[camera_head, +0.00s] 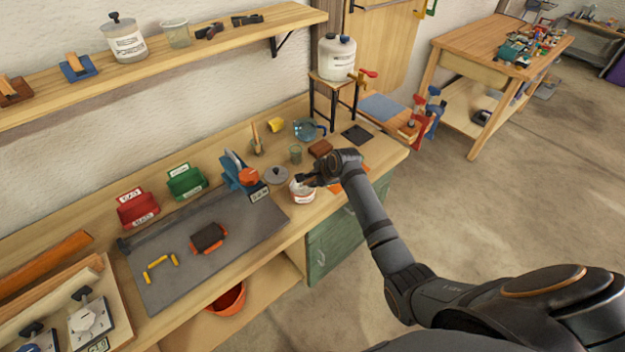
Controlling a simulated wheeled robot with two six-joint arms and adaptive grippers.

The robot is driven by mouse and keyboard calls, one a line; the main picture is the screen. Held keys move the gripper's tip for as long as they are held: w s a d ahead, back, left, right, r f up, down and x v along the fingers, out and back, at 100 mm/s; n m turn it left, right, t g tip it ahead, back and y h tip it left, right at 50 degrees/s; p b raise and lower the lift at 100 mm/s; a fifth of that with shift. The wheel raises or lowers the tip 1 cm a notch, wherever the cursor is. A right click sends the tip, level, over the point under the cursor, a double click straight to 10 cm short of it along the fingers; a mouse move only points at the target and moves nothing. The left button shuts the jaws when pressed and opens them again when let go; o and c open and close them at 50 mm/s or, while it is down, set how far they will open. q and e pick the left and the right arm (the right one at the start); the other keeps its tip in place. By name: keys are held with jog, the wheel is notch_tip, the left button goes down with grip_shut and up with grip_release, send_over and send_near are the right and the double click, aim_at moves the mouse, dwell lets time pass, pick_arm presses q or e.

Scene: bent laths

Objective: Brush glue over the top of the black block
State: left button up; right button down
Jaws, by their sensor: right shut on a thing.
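The black block (208,236) lies on the grey board on the bench, with orange pieces at its ends. Its top is uncovered. A white pot (302,191) with a printed label stands to the right of the board. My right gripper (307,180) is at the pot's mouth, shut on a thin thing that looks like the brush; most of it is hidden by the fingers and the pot. A round grey lid (276,175) with a knob lies beside the pot. My left gripper is out of view.
The grey board (165,285) also bears yellow pieces (158,265). Red (137,208) and green (186,181) bins and a blue tool (238,170) stand behind it. A white canister (336,57) sits on a stand at the back right. A shelf overhangs the bench.

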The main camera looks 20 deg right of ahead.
jog(key=shift+s+f+p, duration=0.1)
jog(key=shift+f+p, duration=0.05)
jog(key=shift+p, duration=0.2)
dwell(1.1)
notch_tip(320, 180, up, 3)
jog(key=p, duration=0.3)
notch_tip(320, 180, up, 2)
jog(key=shift+r+p, duration=0.1)
jog(key=shift+p, duration=0.8)
jog(key=shift+r, duration=0.95)
